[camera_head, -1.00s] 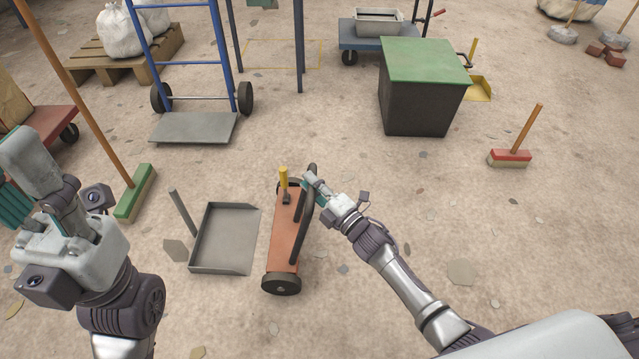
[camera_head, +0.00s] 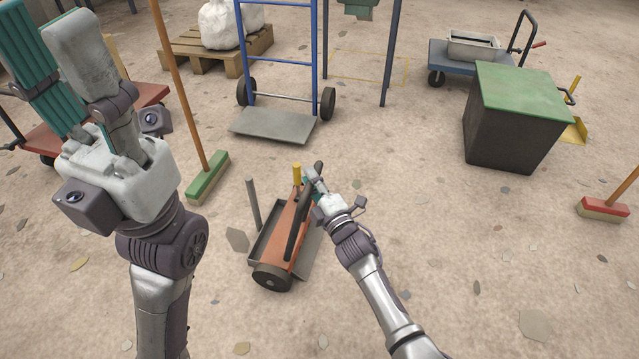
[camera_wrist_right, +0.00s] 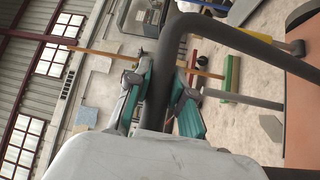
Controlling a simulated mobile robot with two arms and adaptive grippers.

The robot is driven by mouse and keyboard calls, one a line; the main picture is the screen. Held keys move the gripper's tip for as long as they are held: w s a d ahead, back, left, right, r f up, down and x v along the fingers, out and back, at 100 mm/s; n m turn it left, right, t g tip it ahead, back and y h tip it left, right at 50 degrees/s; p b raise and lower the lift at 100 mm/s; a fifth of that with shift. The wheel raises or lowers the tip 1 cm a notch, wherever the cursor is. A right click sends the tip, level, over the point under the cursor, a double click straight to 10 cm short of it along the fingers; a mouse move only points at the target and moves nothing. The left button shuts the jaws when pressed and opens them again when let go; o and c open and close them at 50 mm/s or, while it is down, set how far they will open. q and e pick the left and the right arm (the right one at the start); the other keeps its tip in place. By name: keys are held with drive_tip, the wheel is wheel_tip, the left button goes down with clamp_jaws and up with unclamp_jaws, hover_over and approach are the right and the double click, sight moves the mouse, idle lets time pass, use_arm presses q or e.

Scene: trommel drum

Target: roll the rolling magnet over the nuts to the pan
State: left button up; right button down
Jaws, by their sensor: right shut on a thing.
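The rolling magnet (camera_head: 284,240) has an orange body, dark wheels, a black handle bar and a yellow lever (camera_head: 297,173). In the head view it covers the middle of the grey pan (camera_head: 312,247), whose edges show on both sides of it. I cannot tell whether it touches the pan. My right gripper (camera_head: 313,183) is shut on the magnet's handle; the right wrist view shows the black bar (camera_wrist_right: 168,70) between the teal fingers. My left gripper (camera_head: 62,50) is raised at the left, open and empty. I can make out no nuts; the magnet's underside is hidden.
A green broom (camera_head: 207,178) stands left of the pan, and a blue hand truck (camera_head: 275,125) stands behind. A dark bin with a green lid (camera_head: 520,90) and a red broom (camera_head: 603,208) are at the right. The floor right of my right arm is mostly clear.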

drive_tip(key=shift+a+r, duration=0.1)
drive_tip(key=shift+a, duration=0.1)
drive_tip(key=c, duration=1)
unclamp_jaws()
drive_tip(key=shift+a, duration=0.15)
drive_tip(key=shift+s+d+f, duration=0.2)
drive_tip(key=shift+d, duration=0.05)
drive_tip(key=v, duration=1.1)
drive_tip(key=shift+s+d+r, duration=0.1)
drive_tip(key=shift+s, duration=0.05)
